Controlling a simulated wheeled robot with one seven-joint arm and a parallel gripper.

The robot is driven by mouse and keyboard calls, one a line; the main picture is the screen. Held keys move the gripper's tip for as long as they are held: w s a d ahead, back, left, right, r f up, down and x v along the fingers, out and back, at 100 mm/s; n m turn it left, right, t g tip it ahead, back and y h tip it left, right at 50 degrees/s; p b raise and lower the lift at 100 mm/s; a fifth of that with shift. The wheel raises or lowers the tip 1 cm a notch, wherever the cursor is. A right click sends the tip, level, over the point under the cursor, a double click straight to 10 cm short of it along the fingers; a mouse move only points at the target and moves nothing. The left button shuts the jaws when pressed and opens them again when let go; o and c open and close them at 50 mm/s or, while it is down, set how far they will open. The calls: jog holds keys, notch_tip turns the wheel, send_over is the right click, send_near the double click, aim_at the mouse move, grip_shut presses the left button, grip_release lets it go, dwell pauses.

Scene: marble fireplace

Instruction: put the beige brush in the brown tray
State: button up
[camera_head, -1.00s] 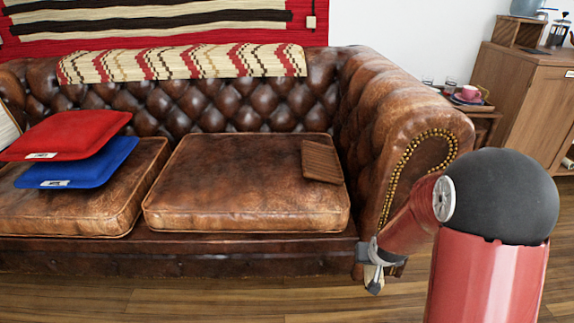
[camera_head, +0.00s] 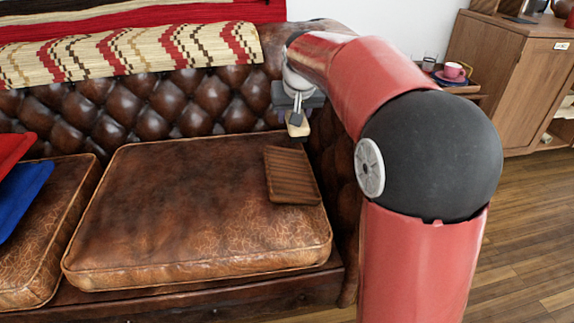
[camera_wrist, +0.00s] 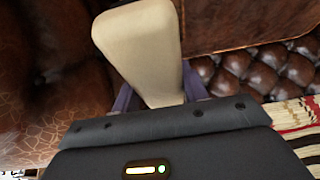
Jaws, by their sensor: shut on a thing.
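The beige brush (camera_wrist: 142,45) is clamped between the two fingers of my gripper (camera_wrist: 160,92) in the wrist view. In the head view the brush (camera_head: 298,129) shows as a small pale block under my gripper (camera_head: 296,112), just above the back edge of the right seat cushion. The brown tray (camera_head: 292,176) is a ribbed brown rectangle lying on that cushion's right side. My gripper is behind and above the tray, with the brush apart from it in the picture. I cannot make out the tray in the wrist view.
The leather cushion (camera_head: 190,210) is clear left of the tray. The tufted sofa back (camera_head: 160,105) rises close behind my gripper, with a patterned blanket (camera_head: 130,55) over it. Red (camera_head: 12,150) and blue (camera_head: 22,195) pillows lie at far left. A wooden cabinet (camera_head: 510,80) stands at right.

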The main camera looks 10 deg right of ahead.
notch_tip(320, 180, down, 20)
jog(key=b, duration=0.3)
jog(key=shift+r, duration=0.2)
jog(key=o, duration=1)
jog(key=shift+s+f, duration=0.1)
jog(key=shift+f, duration=0.05)
jog(key=shift+o, duration=1.4)
